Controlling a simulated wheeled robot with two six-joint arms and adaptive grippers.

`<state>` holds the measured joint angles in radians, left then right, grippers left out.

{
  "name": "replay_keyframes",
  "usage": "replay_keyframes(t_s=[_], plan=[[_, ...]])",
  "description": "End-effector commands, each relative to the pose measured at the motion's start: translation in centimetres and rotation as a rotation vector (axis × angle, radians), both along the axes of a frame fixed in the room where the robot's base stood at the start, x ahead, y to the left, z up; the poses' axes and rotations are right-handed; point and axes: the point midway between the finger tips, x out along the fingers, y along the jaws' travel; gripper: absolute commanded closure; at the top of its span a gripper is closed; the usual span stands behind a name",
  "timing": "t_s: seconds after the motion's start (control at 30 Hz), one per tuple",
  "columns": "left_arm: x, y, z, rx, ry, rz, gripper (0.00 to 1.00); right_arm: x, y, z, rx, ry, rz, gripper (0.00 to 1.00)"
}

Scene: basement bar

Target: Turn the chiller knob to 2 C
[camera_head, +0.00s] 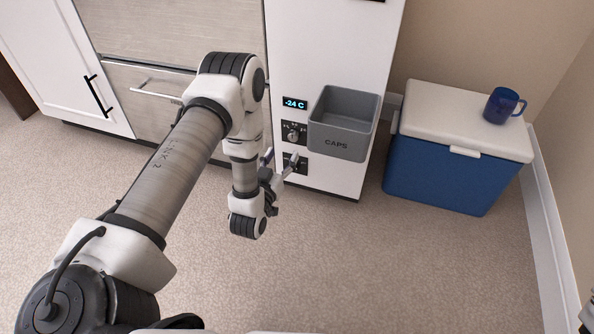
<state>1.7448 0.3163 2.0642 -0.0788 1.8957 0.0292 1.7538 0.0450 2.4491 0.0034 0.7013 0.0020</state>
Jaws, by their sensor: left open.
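A white cabinet front holds a small display (295,104) that reads -24 C. Below it is an upper dial knob (292,134) on a dark plate with pale markings. A lower dark plate (302,167) sits under that, and my gripper partly covers it. I cannot read the labels that would tell which one is the chiller knob. My left gripper (281,160) is open, its fingers pointing at the lower plate. I cannot tell whether the fingers touch a knob there.
A grey open bin (341,142) marked CAPS is mounted right of the controls, close to them. A blue cooler (437,163) with a white lid stands farther right, with a blue mug (502,106) on it. The carpet (380,270) in front is clear.

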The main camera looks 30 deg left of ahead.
Motion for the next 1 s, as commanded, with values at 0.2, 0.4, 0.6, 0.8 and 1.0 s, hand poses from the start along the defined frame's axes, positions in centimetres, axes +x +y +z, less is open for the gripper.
replay_keyframes(t_s=[0.2,0.4,0.6,0.8,1.0], plan=[[1.3,0.3,-0.9,0.0,-0.004,-0.001,0.4,0.1,0.0,-1.6,0.0,-0.003,-0.001,0.6],[5.1,1.2,-1.1,0.0,-0.004,-0.001,0.4,0.2,-0.1,-3.7,-0.001,-0.007,-0.003,0.6],[7.5,1.7,-0.9,0.0,0.0,-0.001,0.4,0.6,-0.1,-4.8,-0.003,-0.018,0.003,0.6],[7.6,1.8,-0.7,0.0,0.002,-0.001,0.4,0.7,-0.1,-4.6,-0.003,-0.019,0.004,0.6],[7.6,1.8,-0.7,0.0,0.002,-0.001,0.97,0.7,-0.1,-4.6,-0.003,-0.019,0.004,0.6]])
